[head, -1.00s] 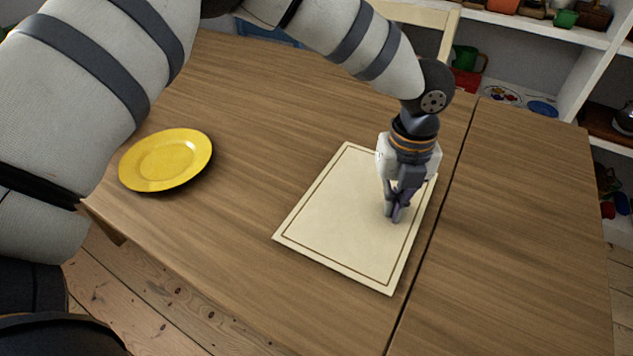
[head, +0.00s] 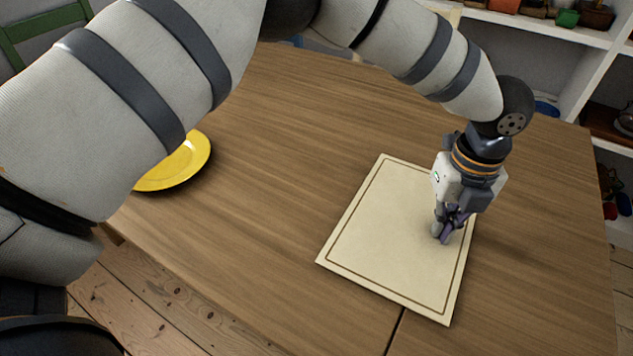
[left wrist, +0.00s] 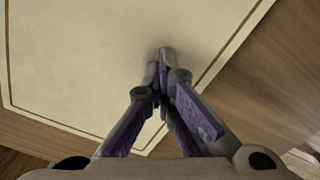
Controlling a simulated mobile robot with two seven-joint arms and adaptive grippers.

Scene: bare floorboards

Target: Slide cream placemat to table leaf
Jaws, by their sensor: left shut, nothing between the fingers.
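The cream placemat (head: 385,235), with a thin brown border line, lies flat across the seam between the main tabletop (head: 265,235) and the table leaf (head: 545,230) on the right. Its right part is over the leaf and its left part on the main top. My left gripper (head: 443,236) points down with its fingertips shut and empty at the mat's right part, seemingly pressed on its surface. In the left wrist view the shut fingertips (left wrist: 163,58) are over the mat (left wrist: 90,60), inside its border line. My right gripper is not in view.
A yellow plate (head: 180,165) is on the main top at the left, partly hidden by my left arm. The leaf is bare right of the mat. White shelves (head: 560,40) with pots stand behind; a green chair (head: 40,30) shows at upper left.

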